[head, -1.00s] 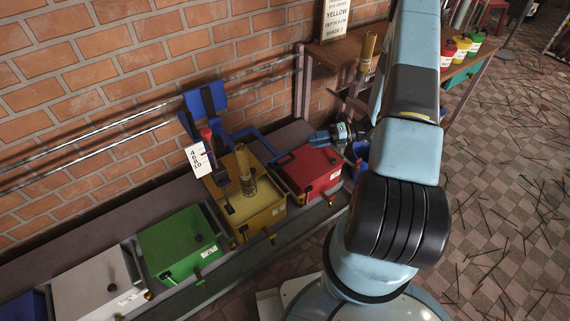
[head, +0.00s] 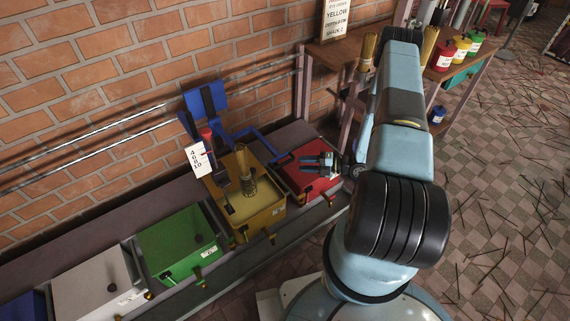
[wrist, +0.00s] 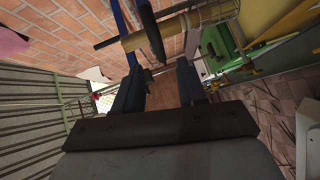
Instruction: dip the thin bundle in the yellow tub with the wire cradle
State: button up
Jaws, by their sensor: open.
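The yellow tub (head: 270,217) stands in the row of coloured tubs along the wall. A thin tan bundle (head: 243,161) stands upright in the wire cradle (head: 249,187) at the tub's opening; its lower end is hard to make out. My gripper (head: 307,167) is open and empty, over the red tub, to the right of the bundle and apart from it. In the wrist view the open fingers (wrist: 158,78) have nothing between them. The bundle (wrist: 160,33) and part of the wire cradle (wrist: 212,15) lie beyond the fingertips, near the top of that view.
A blue bracket (head: 208,101) and a numbered white scale (head: 198,160) with a red part stand behind the yellow tub. A red tub (head: 315,185) is right of it, a green one (head: 178,243) left. Thicker bundles (head: 369,48) (head: 429,43) stand at the bench, near a sign (head: 337,17).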

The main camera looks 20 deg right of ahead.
aim_at(285, 162)
jog(key=x, duration=0.8)
jog(key=shift+w+a, duration=0.1)
jog(key=shift+a, duration=0.1)
grip_shut()
jog(key=shift+d, duration=0.1)
